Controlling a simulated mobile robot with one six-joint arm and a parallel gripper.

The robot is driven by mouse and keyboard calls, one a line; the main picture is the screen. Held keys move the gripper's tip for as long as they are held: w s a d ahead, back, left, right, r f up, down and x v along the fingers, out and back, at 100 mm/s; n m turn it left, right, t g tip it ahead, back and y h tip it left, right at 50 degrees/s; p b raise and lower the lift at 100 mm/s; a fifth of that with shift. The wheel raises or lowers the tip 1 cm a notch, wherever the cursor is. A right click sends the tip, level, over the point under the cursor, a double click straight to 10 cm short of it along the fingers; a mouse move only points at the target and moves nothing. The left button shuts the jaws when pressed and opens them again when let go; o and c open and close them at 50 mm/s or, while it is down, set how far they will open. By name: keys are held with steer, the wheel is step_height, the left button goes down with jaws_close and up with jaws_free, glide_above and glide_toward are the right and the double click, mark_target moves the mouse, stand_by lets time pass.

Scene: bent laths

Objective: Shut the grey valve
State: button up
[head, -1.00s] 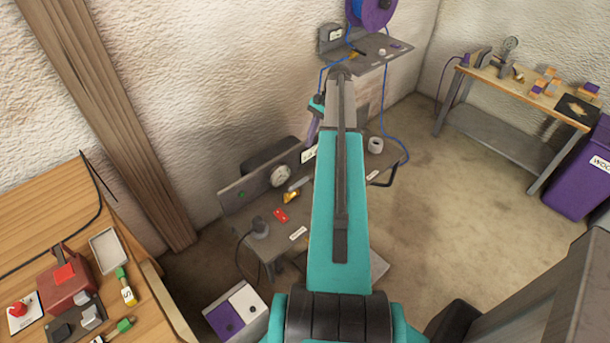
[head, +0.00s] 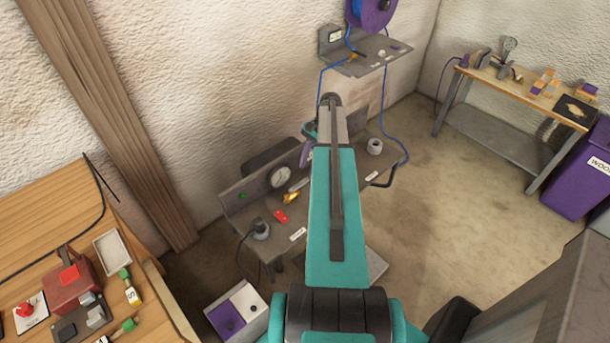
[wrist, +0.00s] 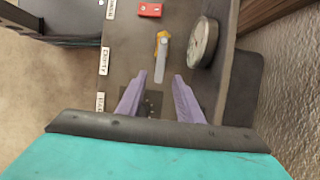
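The grey valve has a brass-yellow body (head: 291,198) and a grey lever (head: 299,185), and lies on the dark bench in front of the round gauge. In the wrist view the grey lever (wrist: 160,62) points from the yellow body (wrist: 162,37) toward my gripper (wrist: 159,77). My gripper's two purple fingers are apart, with the lever's near end showing between the tips. I cannot tell whether they touch it or are above it. In the head view my arm hides most of the gripper; a purple part (head: 305,154) shows just above the bench.
A gauge (wrist: 203,42) stands close beside the valve, right of my fingers. A red block (wrist: 150,10) lies beyond the valve; it also shows in the head view (head: 281,216). A grey round fitting (head: 375,147) stands at the bench's right. A shelf (head: 368,55) hangs above.

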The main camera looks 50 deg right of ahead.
mark_target(303, 182)
steer(key=shift+p+x, duration=0.65)
steer(key=shift+x, duration=2.05)
jaws_close()
